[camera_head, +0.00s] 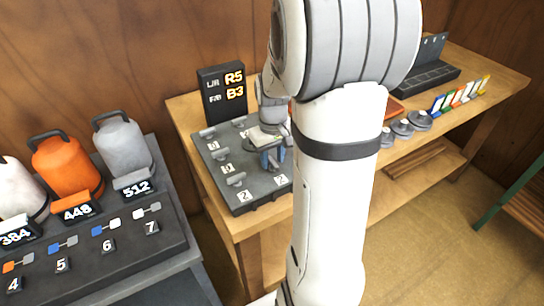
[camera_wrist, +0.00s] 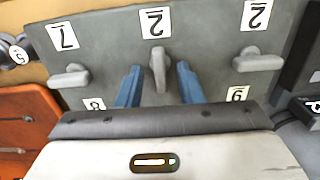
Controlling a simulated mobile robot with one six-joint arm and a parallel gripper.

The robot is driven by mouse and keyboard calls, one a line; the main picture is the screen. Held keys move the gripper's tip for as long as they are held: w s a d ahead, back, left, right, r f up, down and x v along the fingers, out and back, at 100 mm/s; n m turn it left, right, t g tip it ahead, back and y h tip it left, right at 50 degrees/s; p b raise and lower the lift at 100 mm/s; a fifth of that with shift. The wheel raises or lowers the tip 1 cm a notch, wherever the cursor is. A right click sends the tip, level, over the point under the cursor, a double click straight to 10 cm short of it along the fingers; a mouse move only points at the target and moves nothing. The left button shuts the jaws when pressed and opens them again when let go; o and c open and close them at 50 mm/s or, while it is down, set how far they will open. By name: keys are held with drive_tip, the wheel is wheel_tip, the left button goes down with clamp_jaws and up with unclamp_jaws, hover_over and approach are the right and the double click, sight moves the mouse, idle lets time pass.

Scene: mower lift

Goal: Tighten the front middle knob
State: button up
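The grey knob panel (camera_head: 258,192) lies on the wooden bench, with several lever-shaped knobs beside white number labels. In the wrist view the middle knob (camera_wrist: 158,70) has its lever pointing up and down the picture, below a label like an upside-down 2. The knobs to its left (camera_wrist: 69,76) and right (camera_wrist: 258,61) have sideways levers. My gripper (camera_wrist: 160,72) is open, its blue fingers on either side of the middle knob with a gap on both sides. In the head view my gripper (camera_head: 272,158) is over the panel; my arm and hand hide part of it.
A display (camera_head: 223,92) behind the panel reads L/R R5 and F/B B3. Grey discs (camera_head: 402,128) and coloured cards (camera_head: 460,95) stand right of my arm. At left, a dark stand (camera_head: 110,262) carries white, orange (camera_head: 68,165) and grey (camera_head: 122,145) weights labelled 384, 448, 512.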

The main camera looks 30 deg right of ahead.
sight(273, 161)
drive_tip(key=shift+r, duration=3.9)
